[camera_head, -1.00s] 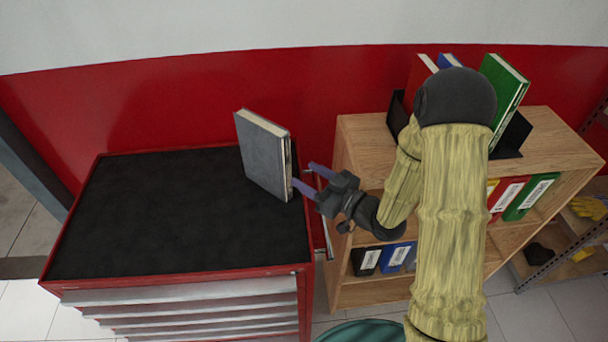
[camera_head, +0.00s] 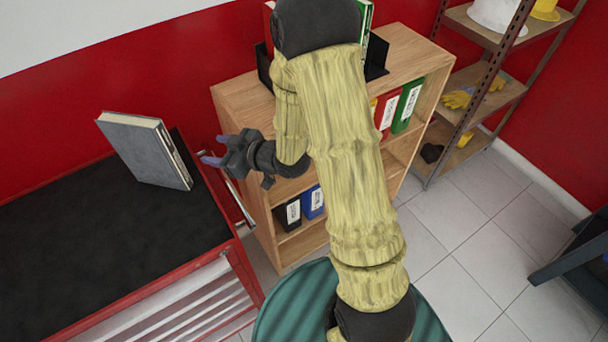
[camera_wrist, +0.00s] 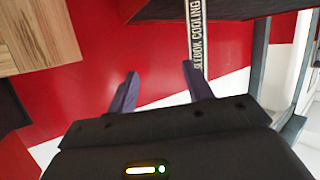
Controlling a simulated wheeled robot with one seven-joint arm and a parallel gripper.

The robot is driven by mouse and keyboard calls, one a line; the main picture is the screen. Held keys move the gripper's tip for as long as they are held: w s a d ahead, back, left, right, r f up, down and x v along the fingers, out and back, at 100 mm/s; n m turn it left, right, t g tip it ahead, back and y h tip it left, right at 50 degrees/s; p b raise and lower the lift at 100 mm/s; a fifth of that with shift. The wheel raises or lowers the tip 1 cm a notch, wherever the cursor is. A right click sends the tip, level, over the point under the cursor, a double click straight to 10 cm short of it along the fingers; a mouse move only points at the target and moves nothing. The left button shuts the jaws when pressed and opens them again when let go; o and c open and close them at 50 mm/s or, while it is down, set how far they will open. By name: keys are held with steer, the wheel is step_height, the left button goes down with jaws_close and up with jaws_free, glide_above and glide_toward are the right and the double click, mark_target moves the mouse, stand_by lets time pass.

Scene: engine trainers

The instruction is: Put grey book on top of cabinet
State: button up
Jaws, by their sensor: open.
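The grey book (camera_head: 146,150) stands on its edge on the black top of the red cabinet (camera_head: 70,240), near the cabinet's right edge. No finger holds it. My gripper (camera_head: 212,151) is open and empty, to the right of the book with a gap between them. In the wrist view, my gripper (camera_wrist: 161,84) has its two fingers spread, with red wall between them. The book's lettered spine (camera_wrist: 196,35) shows beyond the right finger.
A wooden shelf (camera_head: 235,110) with binders and books stands right of the cabinet, close to my arm. A metal rack (camera_head: 470,100) with gloves and helmets is at the back right.

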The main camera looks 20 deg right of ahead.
steer(key=s+d+m+g+h, duration=0.2)
steer(key=s+d+m+h, duration=0.25)
steer(key=d, duration=0.35)
steer(key=s+d+m+g+h, duration=0.2)
steer(key=s+d+m+h, duration=0.1)
steer(key=d+h, duration=0.35)
steer(key=s+d+r+m+g, duration=0.2)
steer(key=s+g, duration=0.1)
steer(key=s, duration=0.6)
steer(key=shift+m+y, duration=0.3)
steer(key=shift+m, duration=0.05)
steer(key=shift+r, duration=0.1)
steer(key=c, duration=0.3)
steer(key=shift+w, duration=0.1)
